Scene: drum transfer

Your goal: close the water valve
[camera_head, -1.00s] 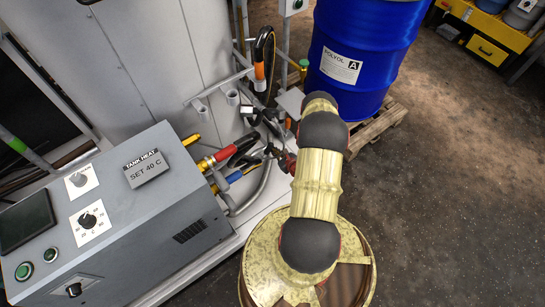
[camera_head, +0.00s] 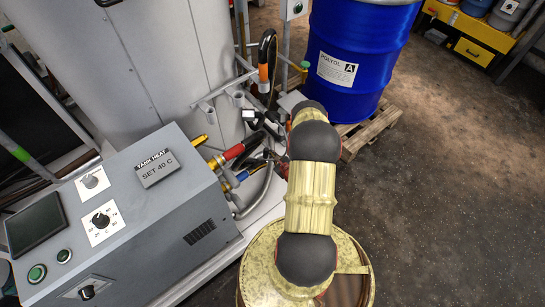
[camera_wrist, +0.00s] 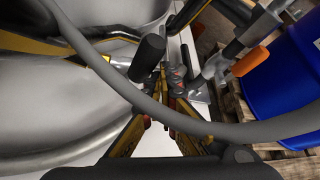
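No part is clearly marked as the water valve. In the head view, a pipe cluster beside the tank has a red fitting (camera_head: 234,152), a blue fitting (camera_head: 238,178) and an orange-banded black hose (camera_head: 263,74); which belongs to the valve I cannot tell. My gripper is mostly hidden behind my arm there. In the wrist view my gripper (camera_wrist: 164,112) shows two yellow-black fingers with a narrow gap between them and nothing clearly held. Beyond the tips are a black cylindrical grip (camera_wrist: 149,56) and a grey-red fitting (camera_wrist: 176,80). An orange sleeve (camera_wrist: 250,62) on a grey pipe is right.
A grey hose (camera_wrist: 100,75) crosses close in front of the wrist camera. The control panel (camera_head: 130,215) stands left, the tank (camera_head: 165,60) behind. A blue drum (camera_head: 375,45) stands on a wooden pallet (camera_head: 372,130). The floor at right is clear.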

